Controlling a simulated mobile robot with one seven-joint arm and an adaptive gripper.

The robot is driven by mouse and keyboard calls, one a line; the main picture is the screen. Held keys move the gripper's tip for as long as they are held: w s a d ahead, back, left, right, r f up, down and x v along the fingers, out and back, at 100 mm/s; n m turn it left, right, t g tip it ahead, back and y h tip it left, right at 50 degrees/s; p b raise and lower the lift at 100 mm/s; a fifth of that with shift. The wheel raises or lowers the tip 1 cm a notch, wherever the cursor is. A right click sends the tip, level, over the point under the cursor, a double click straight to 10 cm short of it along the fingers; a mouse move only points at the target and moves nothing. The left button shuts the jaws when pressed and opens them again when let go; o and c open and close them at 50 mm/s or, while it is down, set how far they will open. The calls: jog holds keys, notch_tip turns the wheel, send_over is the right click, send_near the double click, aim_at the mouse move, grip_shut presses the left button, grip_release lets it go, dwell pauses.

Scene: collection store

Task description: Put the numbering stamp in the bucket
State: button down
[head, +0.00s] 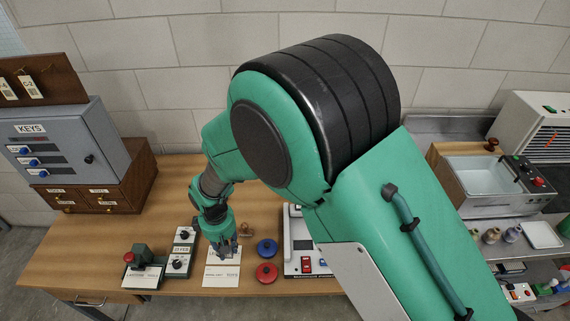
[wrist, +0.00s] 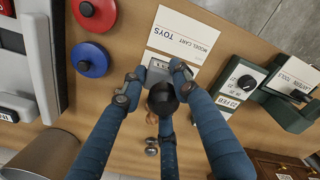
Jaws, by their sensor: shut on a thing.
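The numbering stamp has a round black knob (wrist: 162,98) and a grey metal body (wrist: 158,66). In the wrist view my gripper (wrist: 155,78) is shut on it, with fingers on both sides of the body. In the head view my gripper (head: 225,249) is low over the white cards on the desk; the stamp is mostly hidden there by the fingers. I cannot tell whether it touches the card. A grey-brown cylindrical container (wrist: 42,152), likely the bucket, shows at the lower left of the wrist view. It is hidden behind my arm in the head view.
Blue (head: 267,248) and red (head: 266,274) discs lie right of my gripper, before a white device (head: 297,240). Green-black devices (head: 143,270) stand left. A grey key cabinet (head: 68,145) stands at the back left.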

notch_tip(320, 180, up, 8)
jog(key=shift+f, duration=0.1)
jog(key=shift+w+d+r, duration=0.1)
jog(key=shift+w+r, duration=0.1)
jog(key=shift+r, duration=0.05)
jog(key=w+d+r+m+p, duration=0.1)
jog(key=w+d+m+p, duration=0.25)
jog(key=w, duration=0.95)
jog(key=w+d+r+m+p, duration=0.1)
jog(key=w+d+m+p, duration=0.3)
jog(key=w, duration=0.8)
jog(key=w+d+f+m+p, duration=0.2)
jog(key=w+d+p, duration=0.2)
jog(key=w+d, duration=1)
jog(key=f, duration=0.3)
jog(key=w+d+f, duration=0.1)
jog(key=f, duration=0.1)
jog(key=shift+f, duration=0.15)
jog(key=shift+s, duration=0.1)
